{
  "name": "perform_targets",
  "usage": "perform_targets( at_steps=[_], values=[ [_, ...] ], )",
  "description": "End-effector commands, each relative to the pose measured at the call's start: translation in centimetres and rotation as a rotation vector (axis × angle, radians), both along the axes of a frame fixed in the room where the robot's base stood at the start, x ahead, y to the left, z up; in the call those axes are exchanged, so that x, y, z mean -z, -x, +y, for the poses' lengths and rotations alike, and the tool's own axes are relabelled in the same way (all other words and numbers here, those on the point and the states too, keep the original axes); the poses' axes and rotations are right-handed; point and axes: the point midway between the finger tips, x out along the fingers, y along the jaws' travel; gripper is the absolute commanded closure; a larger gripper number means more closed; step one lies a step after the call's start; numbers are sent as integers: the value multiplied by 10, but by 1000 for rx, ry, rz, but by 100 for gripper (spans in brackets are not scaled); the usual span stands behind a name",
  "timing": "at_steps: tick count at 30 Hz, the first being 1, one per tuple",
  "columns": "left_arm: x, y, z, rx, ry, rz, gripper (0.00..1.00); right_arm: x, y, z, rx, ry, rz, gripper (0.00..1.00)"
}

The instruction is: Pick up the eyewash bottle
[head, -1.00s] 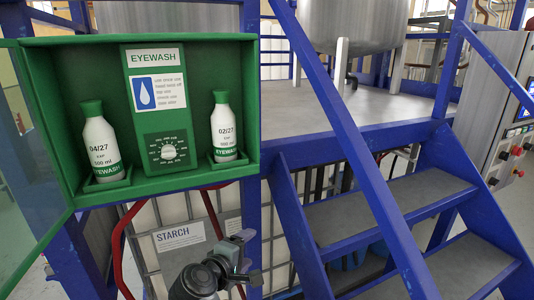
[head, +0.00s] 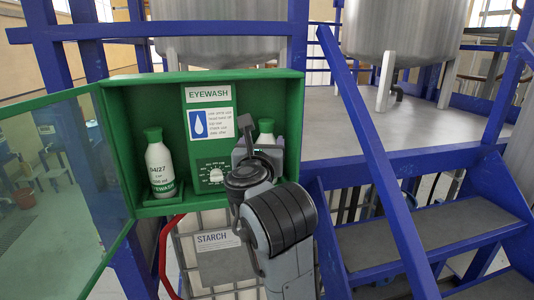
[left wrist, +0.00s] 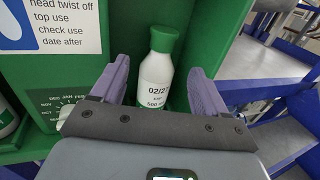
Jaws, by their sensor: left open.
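Two white eyewash bottles with green caps stand in the green eyewash cabinet (head: 225,77). The left bottle (head: 160,165), marked 04/27, stands upright in its holder. The right bottle (head: 266,132) is mostly hidden behind my arm in the head view. In the left wrist view the right bottle (left wrist: 156,75), marked 02/27, stands upright beyond my fingers. My left gripper (left wrist: 160,85) is open, its two purple-grey fingers to either side of this bottle in the picture and apart from it. The bottle's base is hidden by the gripper body. My right gripper is not in view.
The cabinet's centre panel (head: 208,125) with sign and dial stands left of the right bottle. The glass door (head: 55,190) hangs open at left. Blue stair rails (head: 375,150) and steps (head: 425,230) lie to the right. A container labelled STARCH (head: 218,241) is below.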

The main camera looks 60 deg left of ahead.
Motion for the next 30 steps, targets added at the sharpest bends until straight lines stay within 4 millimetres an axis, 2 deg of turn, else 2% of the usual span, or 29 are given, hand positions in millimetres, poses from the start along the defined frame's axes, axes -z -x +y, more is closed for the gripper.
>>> perform_targets(
  at_steps=[7,17,23,30],
  values=[
    [-1,-19,28,-4,-1,3,26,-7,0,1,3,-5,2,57],
    [0,-32,44,-2,-1,4,26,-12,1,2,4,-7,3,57],
    [1,-47,62,-2,-2,7,26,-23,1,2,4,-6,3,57],
    [2,-58,78,0,0,3,26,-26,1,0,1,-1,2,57]
  ],
)
